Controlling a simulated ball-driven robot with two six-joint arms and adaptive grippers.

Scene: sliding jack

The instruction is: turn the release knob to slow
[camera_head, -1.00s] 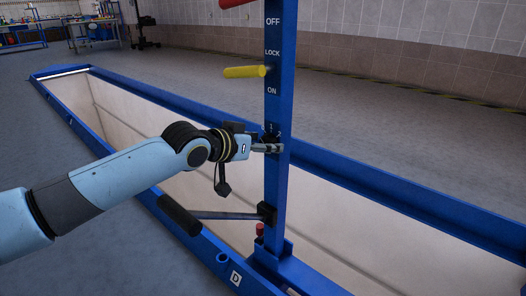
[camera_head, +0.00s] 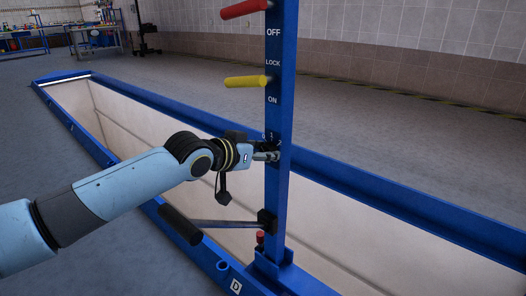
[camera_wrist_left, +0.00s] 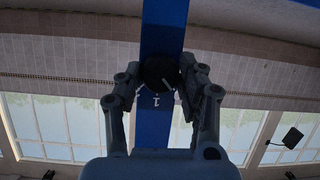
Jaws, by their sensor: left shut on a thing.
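The release knob (camera_wrist_left: 161,73) is round and black on the blue post (camera_head: 281,62). In the left wrist view a white pointer mark and a "1" show at its lower edge. My left gripper (camera_wrist_left: 161,82) is shut on the knob, one finger on each side. In the head view the left gripper (camera_head: 266,155) reaches the post from the left and hides most of the knob. The word at the pointer cannot be read. My right gripper is not in view.
A red lever (camera_head: 243,9) and a yellow lever (camera_head: 245,81) stick out left from the post above my gripper. A black-handled lever (camera_head: 181,225) and a small red knob (camera_head: 260,237) sit below. The blue-framed pit (camera_head: 350,226) lies around the post.

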